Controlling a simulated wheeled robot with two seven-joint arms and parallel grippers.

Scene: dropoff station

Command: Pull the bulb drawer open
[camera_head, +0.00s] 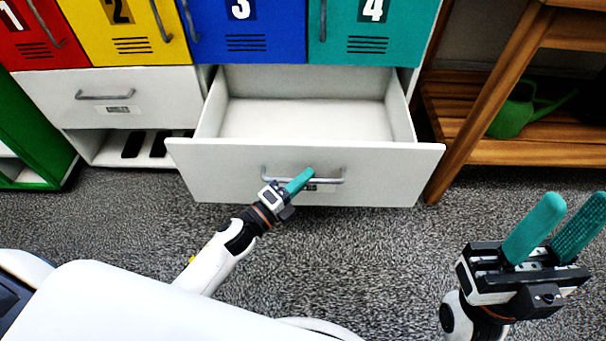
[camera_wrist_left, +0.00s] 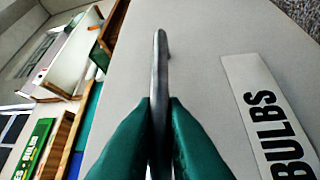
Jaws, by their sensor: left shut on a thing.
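The white bulb drawer (camera_head: 230,165) stands pulled out below the blue and teal lockers in the head view, and the part of its inside that shows is empty. Its grey bar handle (camera_head: 325,181) runs across the front. My left gripper (camera_head: 300,182) is shut on this handle. In the left wrist view, the two green fingers (camera_wrist_left: 160,140) close on the handle bar (camera_wrist_left: 160,70), beside a label (camera_wrist_left: 268,115) reading "BULBS". My right gripper (camera_head: 550,230) is open and empty at the lower right of the head view, away from the drawer.
A closed white drawer (camera_head: 150,108) with its own handle is at the left, above an open shelf. Numbered lockers (camera_head: 250,35) stand above. A wooden bench (camera_head: 500,90) with a green watering can (camera_head: 512,115) stands right of the drawer. Grey carpet (camera_head: 370,260) is clear in front.

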